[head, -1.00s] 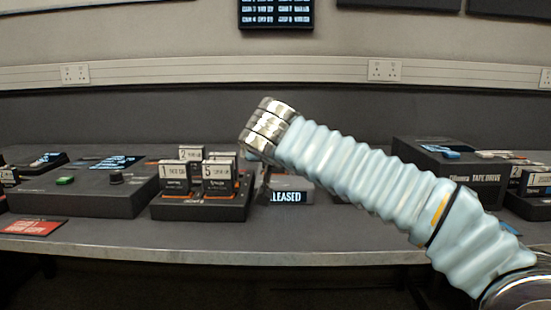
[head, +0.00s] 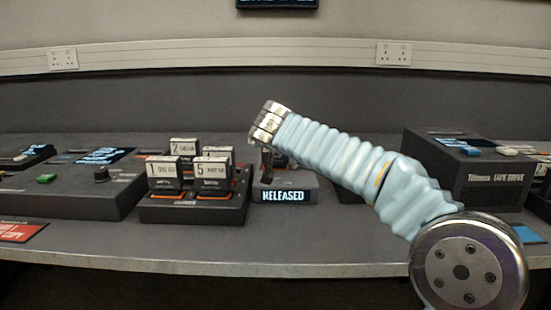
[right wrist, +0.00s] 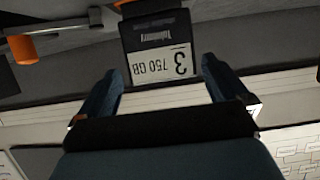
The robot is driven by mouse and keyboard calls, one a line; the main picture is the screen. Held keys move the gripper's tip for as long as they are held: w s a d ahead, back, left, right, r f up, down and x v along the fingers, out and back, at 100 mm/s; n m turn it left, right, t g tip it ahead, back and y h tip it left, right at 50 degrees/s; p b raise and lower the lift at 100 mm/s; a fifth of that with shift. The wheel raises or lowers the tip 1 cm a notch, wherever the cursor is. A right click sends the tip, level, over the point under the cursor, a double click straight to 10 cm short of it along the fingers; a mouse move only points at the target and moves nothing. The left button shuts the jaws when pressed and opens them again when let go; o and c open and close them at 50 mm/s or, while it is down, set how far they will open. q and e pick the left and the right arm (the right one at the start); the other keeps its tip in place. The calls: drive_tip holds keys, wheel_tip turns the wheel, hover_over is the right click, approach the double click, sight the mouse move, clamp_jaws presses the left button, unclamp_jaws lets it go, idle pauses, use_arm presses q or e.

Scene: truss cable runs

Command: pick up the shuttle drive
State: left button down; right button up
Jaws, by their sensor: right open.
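In the right wrist view a dark drive (right wrist: 160,32) with a white label reading "3 750 GB" appears upside down, lined up between the fingers of my right gripper (right wrist: 158,72). The gripper is open, a finger on each side of the drive, with a visible gap at each. I cannot tell how deep between the fingers the drive sits. In the head view my right arm reaches over a small dock (head: 288,183) whose display reads "RELEASED". The gripper there is mostly hidden by the arm's end. My left gripper is not in view.
A rack of labelled drives (head: 190,208) stands left of the dock. A control console (head: 65,195) is farther left. A tape drive box (head: 492,185) stands on the right.

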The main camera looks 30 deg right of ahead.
drive_tip(key=x, duration=0.3)
drive_tip(key=shift+w+d+f+p, duration=0.1)
drive_tip(key=shift+w+f+p, duration=0.05)
drive_tip(key=shift+w+p, duration=0.25)
drive_tip(key=shift+c, duration=0.3)
drive_tip(key=c, duration=1.1)
